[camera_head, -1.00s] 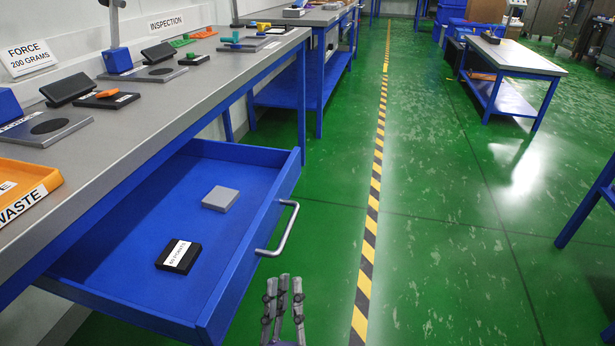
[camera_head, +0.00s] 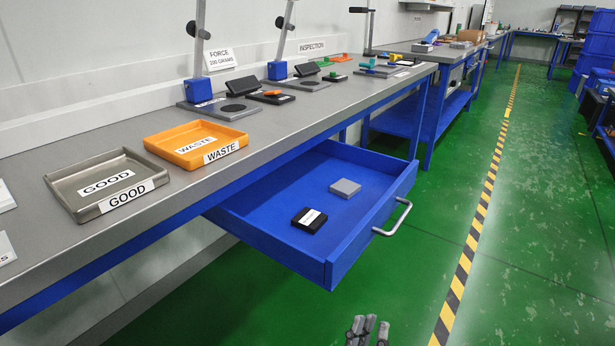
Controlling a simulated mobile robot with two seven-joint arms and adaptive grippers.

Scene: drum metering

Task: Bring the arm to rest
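My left gripper (camera_head: 369,329) shows only by its fingertips at the bottom edge, right of centre. The fingers point up, straight and a little apart, with nothing between them. It is in front of the open blue drawer (camera_head: 345,262), below its metal handle (camera_head: 396,220) in the picture, and apart from it. The rest of the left arm is out of view. My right gripper is not in view.
The drawer holds a black labelled block (camera_head: 309,220) and a grey block (camera_head: 345,188). On the grey bench stand a GOOD tray (camera_head: 77,208) and an orange WASTE tray (camera_head: 160,146). Green floor (camera_head: 540,250) beyond the striped line (camera_head: 484,209) is clear.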

